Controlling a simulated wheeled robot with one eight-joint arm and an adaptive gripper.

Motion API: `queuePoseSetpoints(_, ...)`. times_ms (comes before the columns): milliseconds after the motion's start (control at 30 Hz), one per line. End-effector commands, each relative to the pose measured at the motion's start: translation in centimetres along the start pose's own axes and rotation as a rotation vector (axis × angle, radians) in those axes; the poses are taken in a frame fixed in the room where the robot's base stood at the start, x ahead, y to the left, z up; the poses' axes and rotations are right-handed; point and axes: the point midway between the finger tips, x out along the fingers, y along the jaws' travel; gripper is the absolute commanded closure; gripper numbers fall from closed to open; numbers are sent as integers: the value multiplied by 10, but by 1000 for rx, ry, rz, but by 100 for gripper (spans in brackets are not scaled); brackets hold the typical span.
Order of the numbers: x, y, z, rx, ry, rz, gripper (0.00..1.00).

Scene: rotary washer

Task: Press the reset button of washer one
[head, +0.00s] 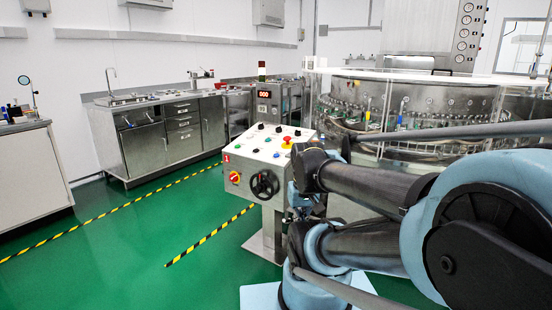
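The washer's control box (250,152) stands on a post in the middle, with a light sloped top. Labels are too small to read, so I cannot tell which button is reset. Its front has a red-and-yellow switch (235,177) and a black handwheel (264,184). The round glass-walled washer (415,105) stands behind at right. My blue and black arm fills the lower right, beside the box; my gripper's fingers are not visible.
A display post (264,96) with red digits rises behind the box. Steel cabinets (160,137) line the back wall, and a counter (30,170) stands at left. Black-and-yellow tape (210,236) marks the green floor, which is clear left of the box.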

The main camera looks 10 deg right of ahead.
Motion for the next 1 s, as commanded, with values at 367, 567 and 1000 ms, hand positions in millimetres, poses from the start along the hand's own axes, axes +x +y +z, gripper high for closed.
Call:
queuePoseSetpoints(367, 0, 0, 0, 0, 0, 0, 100)
queuePoseSetpoints(567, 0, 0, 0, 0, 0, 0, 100)
queuePoseSetpoints(1000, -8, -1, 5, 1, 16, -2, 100)
